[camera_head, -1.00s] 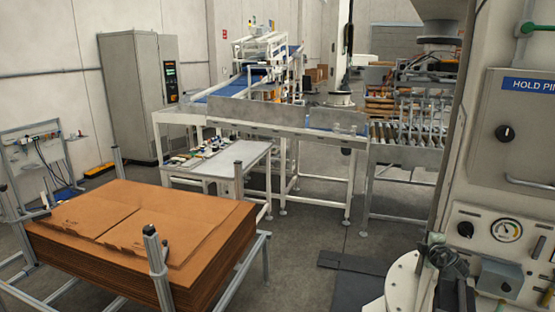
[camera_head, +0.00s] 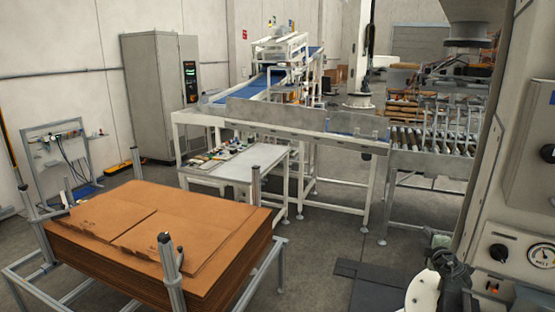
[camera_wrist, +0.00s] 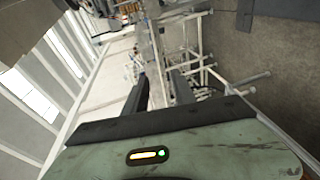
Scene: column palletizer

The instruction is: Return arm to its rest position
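Part of my dark arm (camera_head: 451,280) shows at the bottom right of the head view, with a pale rounded part beside it. My gripper fingers are not clear there. In the wrist view my gripper (camera_wrist: 160,84) has two dark fingers with a gap between them. Nothing is held in the gap; a tilted view of white frames and floor shows through it. A green housing with a lit indicator fills the bottom of the wrist view.
A stack of brown cardboard sheets (camera_head: 150,235) stands in a metal-post rack at front left. A small white table (camera_head: 237,170) with parts stands before the conveyor (camera_head: 330,140). A panel with a gauge (camera_head: 500,252) is close on the right. Floor is clear mid-right around a dark mat (camera_head: 378,290).

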